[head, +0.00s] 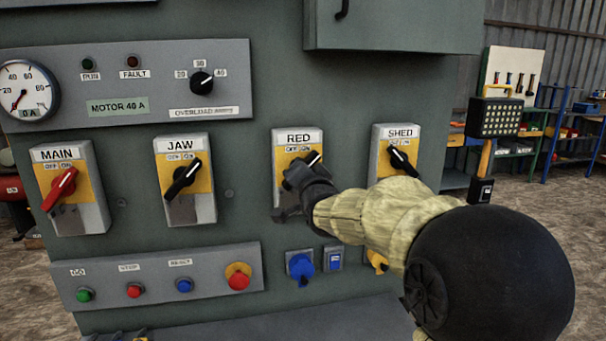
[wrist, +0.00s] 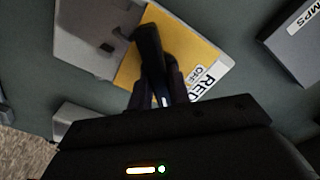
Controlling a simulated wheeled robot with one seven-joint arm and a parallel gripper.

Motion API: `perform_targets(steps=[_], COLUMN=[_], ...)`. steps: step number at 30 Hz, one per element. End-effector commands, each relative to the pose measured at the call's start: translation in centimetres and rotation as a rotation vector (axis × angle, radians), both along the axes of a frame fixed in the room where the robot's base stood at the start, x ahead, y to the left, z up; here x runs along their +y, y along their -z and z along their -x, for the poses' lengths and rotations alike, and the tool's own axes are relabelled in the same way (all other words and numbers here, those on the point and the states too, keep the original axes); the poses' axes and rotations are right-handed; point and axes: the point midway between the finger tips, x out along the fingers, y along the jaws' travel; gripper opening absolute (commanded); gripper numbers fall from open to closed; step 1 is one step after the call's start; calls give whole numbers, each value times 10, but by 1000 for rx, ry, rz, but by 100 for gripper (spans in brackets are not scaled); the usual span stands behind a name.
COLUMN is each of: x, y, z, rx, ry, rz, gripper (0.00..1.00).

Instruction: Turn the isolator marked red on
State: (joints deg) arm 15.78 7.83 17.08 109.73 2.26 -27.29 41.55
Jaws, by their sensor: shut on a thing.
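The isolator marked RED (head: 285,150) is a grey box with a yellow plate on the panel, third from the left in the head view. Its black rotary handle (wrist: 148,50) shows in the wrist view, with its yellow plate and RED label beside it. In the head view the handle's upper end points up and right, toward the ON side. My gripper (head: 302,172) is at this isolator, shut on the handle, and covers its lower part. The fingers (wrist: 162,88) sit on either side of the handle in the wrist view.
The JAW isolator (head: 186,180) is to the left, and the SHED isolator (head: 396,150) is close on the right. The MAIN isolator (head: 70,188) has a red handle at far left. Push buttons (head: 160,282) and a blue socket (head: 300,266) lie below.

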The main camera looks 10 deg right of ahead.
Motion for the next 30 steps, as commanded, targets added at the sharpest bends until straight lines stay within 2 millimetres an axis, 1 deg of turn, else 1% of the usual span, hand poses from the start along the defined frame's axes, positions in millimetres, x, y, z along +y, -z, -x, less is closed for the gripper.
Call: perform_targets(steps=[7,8,9,11,19,23,26,30], x=[0,0,0,0,0,-1,-1,-1], y=[2,2,2,1,1,0,0,1], z=[0,0,0,0,0,5,14,33], rx=[4,4,4,4,1,0,-1,-1], ry=[1,1,1,1,1,1,2,2], rz=[-4,-4,-3,-3,-1,0,2,2], gripper=[0,22,30,40,40,40,40,40])
